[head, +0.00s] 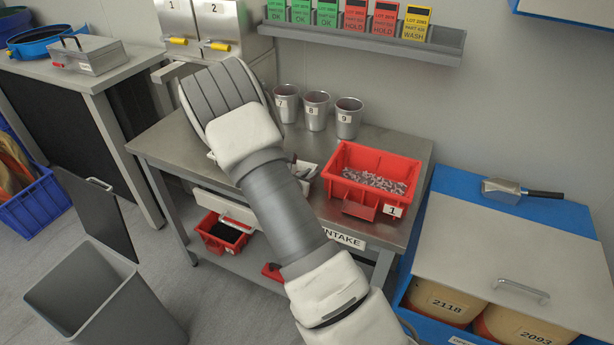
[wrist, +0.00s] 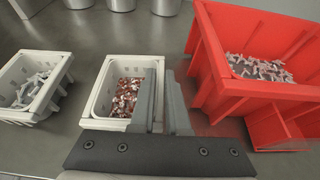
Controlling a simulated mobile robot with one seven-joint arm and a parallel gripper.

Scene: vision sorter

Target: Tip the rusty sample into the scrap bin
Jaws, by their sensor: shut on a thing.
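In the wrist view, a small white tray (wrist: 103,92) holds the rusty sample (wrist: 126,97), reddish-brown and grey bits. My gripper (wrist: 164,92) is shut at the right wall of this tray. The wall between the fingers is largely hidden, and I cannot tell whether the tray is off the table. In the head view my arm hides most of the gripper, and part of a white tray (head: 311,172) shows beside it. An open grey bin (head: 92,290) stands on the floor at the lower left; no scrap label is readable on it.
Another white tray (wrist: 41,100) with grey pieces stands to the left. A red bin (head: 372,157) marked 1, holding grey pieces, is close on the right. Metal cups (head: 316,110) stand behind on the table (head: 408,141). A blue unit (head: 462,190) stands farther right.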

